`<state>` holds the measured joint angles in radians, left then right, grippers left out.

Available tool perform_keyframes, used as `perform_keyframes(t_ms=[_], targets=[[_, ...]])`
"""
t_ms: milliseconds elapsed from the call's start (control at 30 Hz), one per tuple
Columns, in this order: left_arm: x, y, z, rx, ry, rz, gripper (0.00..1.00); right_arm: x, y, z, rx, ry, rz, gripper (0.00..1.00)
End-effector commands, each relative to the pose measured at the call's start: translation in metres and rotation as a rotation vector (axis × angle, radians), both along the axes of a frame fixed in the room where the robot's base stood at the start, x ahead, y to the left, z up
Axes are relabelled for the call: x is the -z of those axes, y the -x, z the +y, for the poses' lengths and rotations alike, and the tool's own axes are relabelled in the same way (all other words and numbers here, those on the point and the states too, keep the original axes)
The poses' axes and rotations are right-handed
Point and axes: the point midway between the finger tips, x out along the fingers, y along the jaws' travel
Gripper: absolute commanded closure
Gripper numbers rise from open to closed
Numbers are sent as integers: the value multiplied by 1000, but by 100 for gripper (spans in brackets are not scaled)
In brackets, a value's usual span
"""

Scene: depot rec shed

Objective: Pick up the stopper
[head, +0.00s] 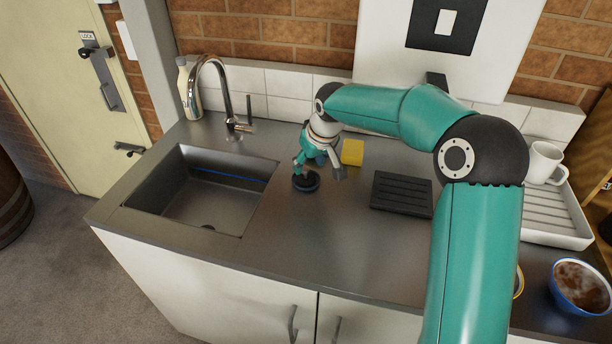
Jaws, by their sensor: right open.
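The stopper (306,182) is a small black disc with a raised middle. It lies on the metal counter just right of the sink (210,190). My right gripper (318,171) points down over the counter beside the stopper, with its fingers apart. One finger is just above the stopper and the other is to its right. I cannot tell whether a finger touches it. My left gripper is not in view.
A yellow sponge (352,152) is close behind the right gripper. A black ridged mat (401,194) lies to the right. A tap (229,95) and a white bottle (187,90) stand behind the sink. A white mug (543,160), drying tray (575,226) and blue bowl (579,290) are at the right.

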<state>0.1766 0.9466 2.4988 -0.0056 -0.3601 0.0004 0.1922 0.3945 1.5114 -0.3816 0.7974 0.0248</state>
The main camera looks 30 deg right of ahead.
Motion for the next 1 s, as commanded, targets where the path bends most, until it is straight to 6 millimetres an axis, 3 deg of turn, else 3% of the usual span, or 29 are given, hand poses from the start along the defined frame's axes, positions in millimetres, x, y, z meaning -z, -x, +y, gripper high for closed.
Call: perform_keyframes(t_ms=[233,533,833,1000], targets=[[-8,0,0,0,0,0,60,30,-13,2,0,0,3,46],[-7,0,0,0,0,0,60,34,-14,1,1,0,1,48],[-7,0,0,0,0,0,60,34,-14,2,1,0,1,98],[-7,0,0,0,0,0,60,34,-14,2,0,0,0,100]])
